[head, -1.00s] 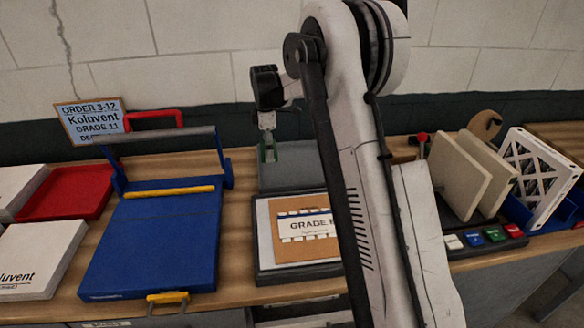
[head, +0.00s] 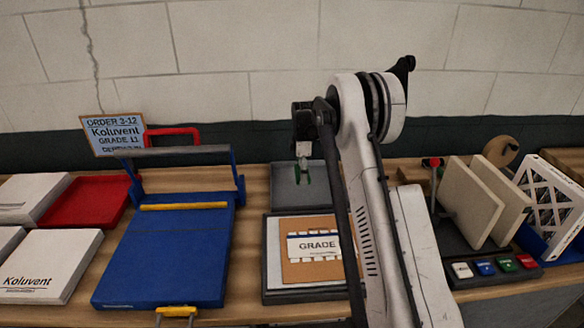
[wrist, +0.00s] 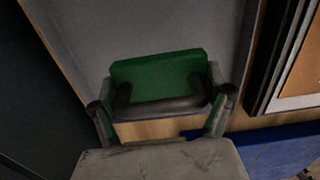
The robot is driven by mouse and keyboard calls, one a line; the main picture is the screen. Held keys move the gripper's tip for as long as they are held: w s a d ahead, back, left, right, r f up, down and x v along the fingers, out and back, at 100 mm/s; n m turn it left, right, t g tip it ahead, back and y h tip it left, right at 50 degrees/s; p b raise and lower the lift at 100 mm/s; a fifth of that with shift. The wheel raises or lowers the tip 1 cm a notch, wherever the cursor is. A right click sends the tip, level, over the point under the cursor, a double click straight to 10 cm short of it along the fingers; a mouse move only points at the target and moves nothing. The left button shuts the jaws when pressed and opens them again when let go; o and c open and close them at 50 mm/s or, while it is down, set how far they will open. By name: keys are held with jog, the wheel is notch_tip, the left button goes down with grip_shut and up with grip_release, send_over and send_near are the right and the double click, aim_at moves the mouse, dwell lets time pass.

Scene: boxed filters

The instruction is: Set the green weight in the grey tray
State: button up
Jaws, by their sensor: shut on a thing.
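The green weight (wrist: 160,70), a green block with a dark handle, is between the fingers of my gripper (wrist: 160,112) in the wrist view. My gripper is shut on it. In the head view my gripper (head: 303,172) hangs over the grey tray (head: 286,205), with bits of green showing at the fingers. The tray also fills much of the wrist view (wrist: 140,25), behind the weight. I cannot tell whether the weight touches the tray floor.
A dark-framed board with a GRADE card (head: 315,245) lies just in front of the tray. A blue press (head: 165,255) with a raised bar stands left. A red tray (head: 90,203) and white boxes (head: 50,265) lie further left. Upright panels (head: 470,200) and coloured buttons (head: 486,267) are right.

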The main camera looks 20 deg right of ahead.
jog(key=shift+w+d+f, duration=0.1)
jog(key=shift+d+f, duration=0.25)
jog(key=shift+d, duration=0.25)
jog(key=shift+d+f, duration=0.35)
jog(key=shift+d, duration=0.2)
jog(key=shift+f+p, duration=0.75)
jog(key=shift+f, duration=1.2)
jog(key=shift+f, duration=0.2)
jog(key=o, duration=1.8)
jog(key=shift+r, duration=0.1)
